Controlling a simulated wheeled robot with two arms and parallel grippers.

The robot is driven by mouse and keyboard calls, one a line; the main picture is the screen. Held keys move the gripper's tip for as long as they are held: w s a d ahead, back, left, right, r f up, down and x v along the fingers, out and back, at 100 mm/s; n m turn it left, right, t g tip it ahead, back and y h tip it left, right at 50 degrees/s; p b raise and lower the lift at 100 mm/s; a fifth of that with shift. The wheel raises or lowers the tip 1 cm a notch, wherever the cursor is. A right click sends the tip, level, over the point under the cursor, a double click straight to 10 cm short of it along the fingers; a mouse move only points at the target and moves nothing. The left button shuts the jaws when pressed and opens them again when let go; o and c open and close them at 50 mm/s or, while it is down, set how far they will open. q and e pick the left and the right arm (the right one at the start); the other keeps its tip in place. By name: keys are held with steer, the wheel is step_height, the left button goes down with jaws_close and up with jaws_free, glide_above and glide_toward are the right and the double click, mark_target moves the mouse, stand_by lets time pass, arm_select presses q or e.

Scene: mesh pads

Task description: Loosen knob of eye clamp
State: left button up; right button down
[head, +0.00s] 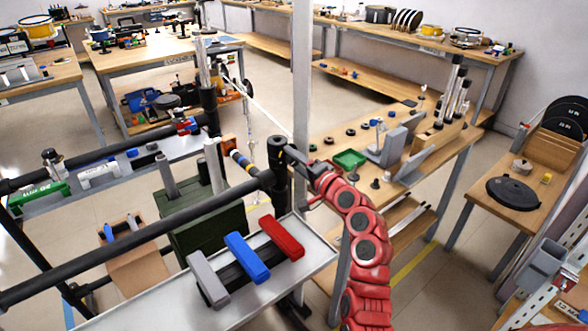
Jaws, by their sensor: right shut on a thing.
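A black eye clamp (274,180) sits at the right end of a long black rail (130,238), beside a light upright post. My right gripper (300,164), at the end of my red arm, reaches the clamp from the right and is shut on its knob. The dark jaws and the clamp overlap, so the knob itself is mostly hidden and its turn cannot be told. My left gripper is not in view.
A grey tray (130,314) below the rail carries grey (208,279), blue (247,257) and red (282,237) blocks. The pale post (301,80) rises behind the clamp. A wooden workbench (330,137) with small parts and a green tray (350,158) stands behind my right arm.

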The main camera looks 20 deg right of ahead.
steer(key=shift+f+n+b, duration=0.15)
steer(key=shift+n+b, duration=0.55)
steer(key=shift+c, duration=1.5)
jaws_free()
steer(key=v, duration=1.7)
steer(key=shift+s+b, duration=0.2)
steer(key=shift+b, duration=0.25)
steer(key=shift+w+d, duration=0.1)
